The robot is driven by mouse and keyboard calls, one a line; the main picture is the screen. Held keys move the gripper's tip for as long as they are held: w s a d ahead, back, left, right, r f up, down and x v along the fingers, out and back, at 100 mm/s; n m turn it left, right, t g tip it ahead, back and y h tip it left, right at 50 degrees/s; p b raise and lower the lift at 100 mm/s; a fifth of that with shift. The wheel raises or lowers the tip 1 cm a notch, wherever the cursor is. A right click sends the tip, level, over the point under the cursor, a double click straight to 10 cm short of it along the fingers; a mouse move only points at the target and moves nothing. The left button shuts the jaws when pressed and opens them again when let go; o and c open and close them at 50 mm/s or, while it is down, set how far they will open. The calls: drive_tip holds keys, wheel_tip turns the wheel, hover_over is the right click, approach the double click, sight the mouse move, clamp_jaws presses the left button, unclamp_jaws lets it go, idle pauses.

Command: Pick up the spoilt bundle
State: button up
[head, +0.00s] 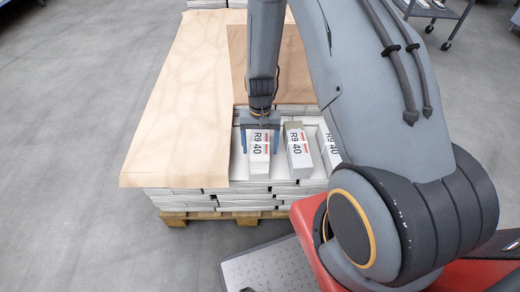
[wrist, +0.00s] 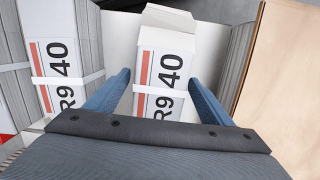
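A white bundle printed "R9 40" with a red stripe (head: 259,160) stands at the front left of the stack's open row. It also shows in the wrist view (wrist: 165,65), with a white strap across it and its far end bent or askew. My gripper (head: 259,143) is above this bundle, pointing down. In the wrist view its two blue fingers (wrist: 160,90) are apart, one on each side of the bundle. A gap shows at the left finger; the right finger is close to the bundle's side, and contact there cannot be told.
A similar "R9 40" bundle (head: 299,152) stands to the right, with another (head: 328,148) partly behind my arm. Tan paper (head: 175,100) covers the stack's left side; a browner sheet (head: 295,65) lies behind. A wooden pallet (head: 205,215) carries the stack. A cart (head: 435,12) stands back right.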

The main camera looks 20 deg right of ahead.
clamp_jaws()
